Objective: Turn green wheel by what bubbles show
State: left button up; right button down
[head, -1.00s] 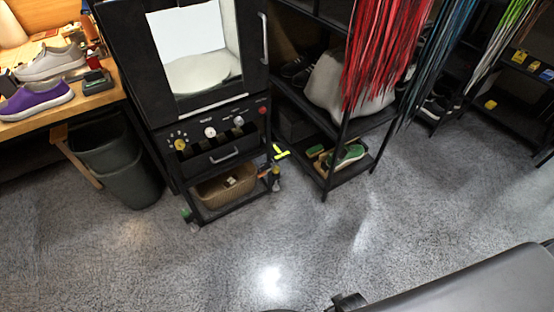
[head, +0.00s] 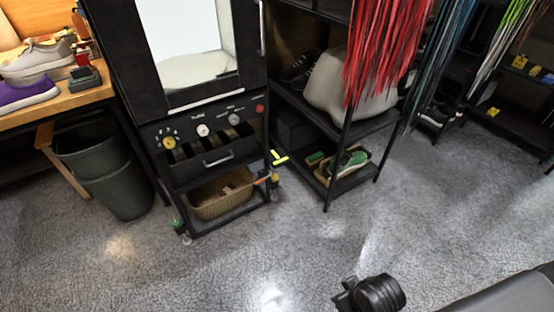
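A black cabinet (head: 108,60) with a bright window stands left of centre in the head view. Its panel carries a yellow knob (head: 169,142), a white knob (head: 203,130), a grey knob (head: 234,119) and a small red button (head: 260,108). A small green part (head: 177,224) sits low at the cabinet's front left foot; I cannot tell whether it is a wheel. No bubbles can be made out. Neither gripper shows. A black rounded part of mine is at the bottom right of centre.
A wicker basket (head: 222,194) sits on the cabinet's low shelf. A dark bin (head: 107,166) stands left, beside a wooden bench (head: 75,98) with shoes. A black shoe rack (head: 330,190) with hanging laces stands right. The grey floor (head: 270,255) in front is clear.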

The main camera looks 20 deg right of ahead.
aim_at(175, 223)
jog(key=z, duration=0.05)
jog(key=k, duration=0.55)
jog(key=u, duration=0.75)
jog(key=i, duration=1.2)
jog(key=z, duration=0.6)
